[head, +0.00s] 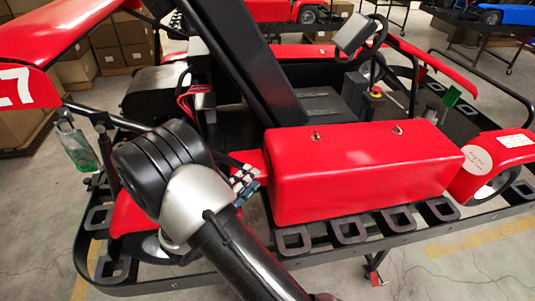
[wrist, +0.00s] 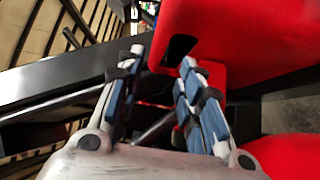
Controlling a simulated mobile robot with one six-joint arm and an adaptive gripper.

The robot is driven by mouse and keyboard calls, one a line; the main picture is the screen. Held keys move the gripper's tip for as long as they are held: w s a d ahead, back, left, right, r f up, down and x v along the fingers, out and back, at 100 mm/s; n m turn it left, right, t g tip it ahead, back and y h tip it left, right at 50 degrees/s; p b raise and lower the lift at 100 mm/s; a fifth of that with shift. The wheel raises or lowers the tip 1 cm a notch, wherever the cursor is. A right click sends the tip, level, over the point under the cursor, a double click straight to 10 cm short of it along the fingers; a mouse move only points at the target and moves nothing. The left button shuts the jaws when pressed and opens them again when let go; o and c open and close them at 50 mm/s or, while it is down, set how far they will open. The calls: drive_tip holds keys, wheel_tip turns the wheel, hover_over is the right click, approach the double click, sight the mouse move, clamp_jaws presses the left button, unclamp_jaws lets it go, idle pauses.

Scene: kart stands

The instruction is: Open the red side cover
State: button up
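The red side cover (head: 365,172) is a long glossy red box along the near side of the kart. It looks closed, with two small metal latches (head: 317,136) (head: 397,129) on its top. In the wrist view, a red part of it (wrist: 225,35) fills the upper right, with a dark slot (wrist: 180,48) near its edge. My gripper (head: 243,178) is at the cover's left end, beside a small red tab (head: 252,159). In the wrist view my gripper (wrist: 161,57) is open, with nothing held between its fingers. The right fingertip overlaps the red edge; contact cannot be told.
A black frame rail with square cutouts (head: 348,229) runs below the cover. The steering wheel (head: 375,33) and a red-yellow button (head: 375,92) are behind it. Cardboard boxes (head: 120,42) stand at the back left. Floor at the front right is clear.

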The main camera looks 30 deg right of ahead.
sight(270, 155)
drive_tip(key=x, duration=1.2)
drive_tip(key=shift+w+a+f, duration=0.1)
drive_tip(key=shift+w, duration=0.1)
drive_tip(key=shift+s+f, duration=0.1)
clamp_jaws()
